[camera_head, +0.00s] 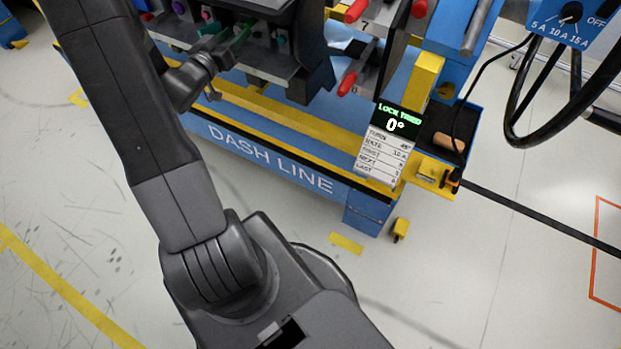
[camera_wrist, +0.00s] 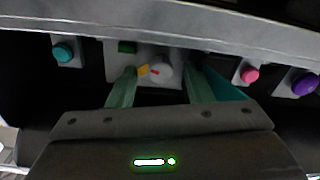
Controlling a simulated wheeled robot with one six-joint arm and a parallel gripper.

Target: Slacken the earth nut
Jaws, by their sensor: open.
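My gripper (camera_wrist: 163,80) is open in the wrist view, its two green fingers apart and pointing at a panel. A pale round knob (camera_wrist: 165,71) with a red mark shows between the fingertips, with an orange-yellow tab (camera_wrist: 143,70) at its left. I cannot tell for sure whether this knob is the earth nut, or whether the fingers touch it. In the head view my gripper (camera_head: 238,42) is at the dark dashboard module (camera_head: 318,75), its fingertips partly lost against it. A display (camera_head: 395,122) there reads 0° in its top part.
In the wrist view, a teal knob (camera_wrist: 63,52), a pink knob (camera_wrist: 249,75) and a purple knob (camera_wrist: 305,84) flank the pale one. A grey ledge (camera_wrist: 160,25) runs above them. Red-handled parts (camera_head: 347,83), a dial box (camera_head: 570,20) and black cables stand at the right.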

